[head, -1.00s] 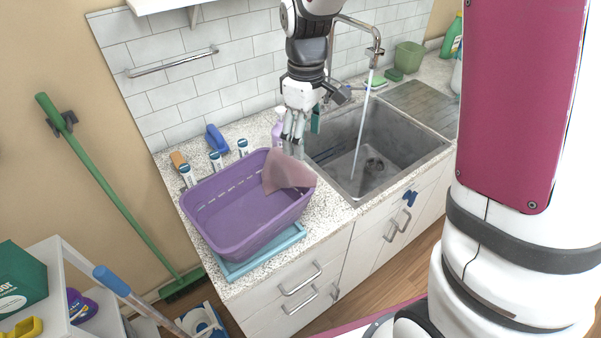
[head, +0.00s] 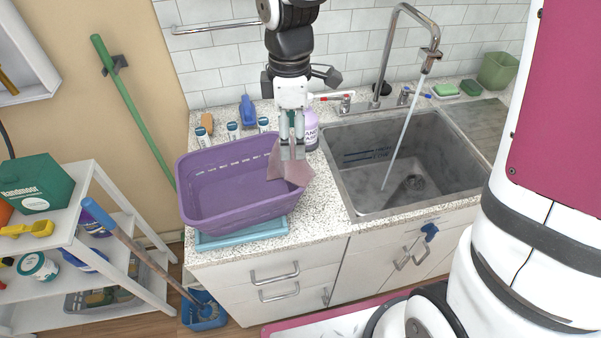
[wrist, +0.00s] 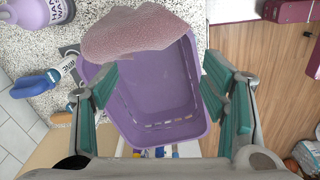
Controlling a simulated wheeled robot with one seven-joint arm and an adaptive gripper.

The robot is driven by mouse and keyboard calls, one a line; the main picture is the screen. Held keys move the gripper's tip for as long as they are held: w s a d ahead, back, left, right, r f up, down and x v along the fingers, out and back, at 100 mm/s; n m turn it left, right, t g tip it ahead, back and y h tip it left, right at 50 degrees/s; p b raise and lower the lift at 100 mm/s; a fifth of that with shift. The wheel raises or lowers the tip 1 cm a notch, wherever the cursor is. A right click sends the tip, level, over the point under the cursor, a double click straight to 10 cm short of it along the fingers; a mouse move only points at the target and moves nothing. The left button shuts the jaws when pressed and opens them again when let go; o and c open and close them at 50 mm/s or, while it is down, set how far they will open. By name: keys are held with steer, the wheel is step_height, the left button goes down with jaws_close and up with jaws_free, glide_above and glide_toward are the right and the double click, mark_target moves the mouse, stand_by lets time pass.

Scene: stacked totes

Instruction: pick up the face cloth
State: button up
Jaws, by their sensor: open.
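The face cloth (head: 292,172) is a dusty pink cloth draped over the right rim of the purple tote (head: 236,206). In the wrist view the cloth (wrist: 138,32) lies over the tote's edge at the top, beyond the fingertips. My gripper (head: 292,157) points down at the cloth in the head view, its fingers overlapping it in the picture. In the wrist view my gripper (wrist: 160,82) is open, with its teal pads wide apart and nothing between them. I cannot tell whether a finger touches the cloth. The tote looks empty inside.
A light blue tray (head: 240,234) lies under the tote. A hand-wash bottle (head: 310,131) stands right behind the cloth. The sink (head: 408,165) with a running tap (head: 405,100) is to the right.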

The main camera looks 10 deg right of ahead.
steer(key=shift+f+b, duration=2.85)
steer(key=shift+f, duration=2.2)
steer(key=shift+f, duration=0.15)
steer(key=shift+c, duration=0.4)
jaws_close()
step_height(320, 180, up, 12)
steer(key=p, duration=0.7)
